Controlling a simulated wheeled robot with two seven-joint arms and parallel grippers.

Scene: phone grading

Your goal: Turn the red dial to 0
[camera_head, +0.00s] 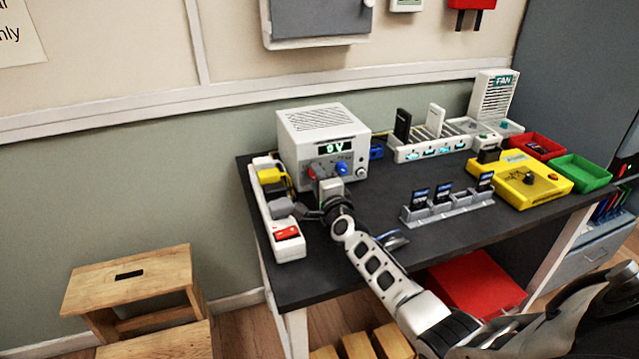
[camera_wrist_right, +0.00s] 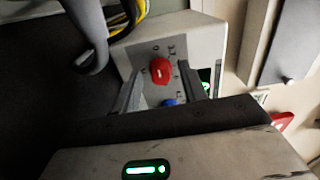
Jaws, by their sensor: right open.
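The red dial (camera_head: 312,172) is on the front of a white power supply box (camera_head: 322,127), left of a blue dial (camera_head: 342,168). The box's green display reads "0 V". In the right wrist view the red dial (camera_wrist_right: 160,70) has a pale pointer mark, and marks are printed around it. My right gripper (camera_head: 327,186) is open in front of the box. In its wrist view the two fingers stand on either side of the red dial, with gaps visible. The blue dial (camera_wrist_right: 170,102) is partly hidden by the gripper body. My left gripper is out of view.
A white power strip (camera_head: 287,246) with plugs lies at the table's left edge. A grey stand with phones (camera_head: 447,206), a yellow tester (camera_head: 520,180), and red and green trays (camera_head: 580,172) are to the right. Bare black tabletop lies between.

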